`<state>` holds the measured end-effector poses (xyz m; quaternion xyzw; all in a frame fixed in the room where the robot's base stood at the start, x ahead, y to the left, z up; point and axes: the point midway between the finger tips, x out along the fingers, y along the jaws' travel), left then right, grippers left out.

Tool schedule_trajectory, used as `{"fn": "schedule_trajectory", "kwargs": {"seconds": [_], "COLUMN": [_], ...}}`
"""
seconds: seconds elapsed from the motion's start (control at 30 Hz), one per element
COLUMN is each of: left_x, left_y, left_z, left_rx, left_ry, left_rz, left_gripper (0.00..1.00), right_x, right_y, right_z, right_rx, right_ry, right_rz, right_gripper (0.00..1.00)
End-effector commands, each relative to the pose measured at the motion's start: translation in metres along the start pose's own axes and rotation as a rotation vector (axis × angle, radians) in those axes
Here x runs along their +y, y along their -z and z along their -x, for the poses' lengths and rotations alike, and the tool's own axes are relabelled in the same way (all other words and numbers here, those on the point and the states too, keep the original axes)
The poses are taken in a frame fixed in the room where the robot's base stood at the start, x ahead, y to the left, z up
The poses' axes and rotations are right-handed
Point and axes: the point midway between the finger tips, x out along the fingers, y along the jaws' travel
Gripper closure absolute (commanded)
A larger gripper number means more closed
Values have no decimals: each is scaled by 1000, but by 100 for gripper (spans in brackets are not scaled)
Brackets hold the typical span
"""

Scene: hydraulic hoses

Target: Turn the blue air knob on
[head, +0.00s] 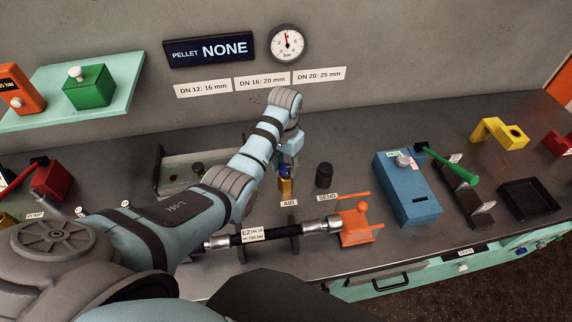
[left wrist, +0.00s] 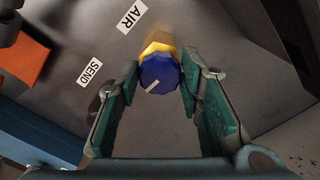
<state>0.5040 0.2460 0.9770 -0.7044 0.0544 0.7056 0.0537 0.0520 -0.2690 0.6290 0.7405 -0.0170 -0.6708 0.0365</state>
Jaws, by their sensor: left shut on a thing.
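The blue air knob (head: 285,170) sits on a brass-coloured base (head: 285,188) on the bench, behind the AIR label (head: 290,203). In the left wrist view the blue knob (left wrist: 159,75) shows a white line running diagonally across its face, with the yellow brass base behind it. My left gripper (head: 288,158) reaches down over the knob from above. In the left wrist view its two fingertips (left wrist: 161,78) lie on either side of the knob, shut on it. My right gripper is not in view.
A black SEND knob (head: 323,175) stands just right of the air knob. A hose with metal ends (head: 270,234) lies in front, by an orange block (head: 358,228). A blue box (head: 408,190) stands to the right. A gauge (head: 287,44) and dark PELLET NONE sign (head: 208,50) are on the wall.

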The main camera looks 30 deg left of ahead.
Motion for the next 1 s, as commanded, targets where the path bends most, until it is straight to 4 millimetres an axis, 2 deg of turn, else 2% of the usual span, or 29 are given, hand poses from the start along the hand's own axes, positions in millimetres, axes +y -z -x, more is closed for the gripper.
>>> {"fn": "schedule_trajectory", "kwargs": {"seconds": [0.33,0.37,0.47,0.8,0.87,1.0], "left_x": [-1,-1,-1,0,-1,-1], "left_y": [2,2,2,1,1,2], "left_z": [3,3,2,4,10,41], "left_rx": [8,8,6,4,4,8], "left_ry": [3,3,3,2,2,3], "left_rz": [-2,-2,-2,-1,-1,-1], "left_gripper": [94,63,47,46,46,46], "right_x": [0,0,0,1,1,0], "right_y": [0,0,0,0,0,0], "right_z": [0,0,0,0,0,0], "right_rx": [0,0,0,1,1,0], "right_ry": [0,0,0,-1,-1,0], "right_rz": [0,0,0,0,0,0], "right_gripper": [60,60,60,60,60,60]}}
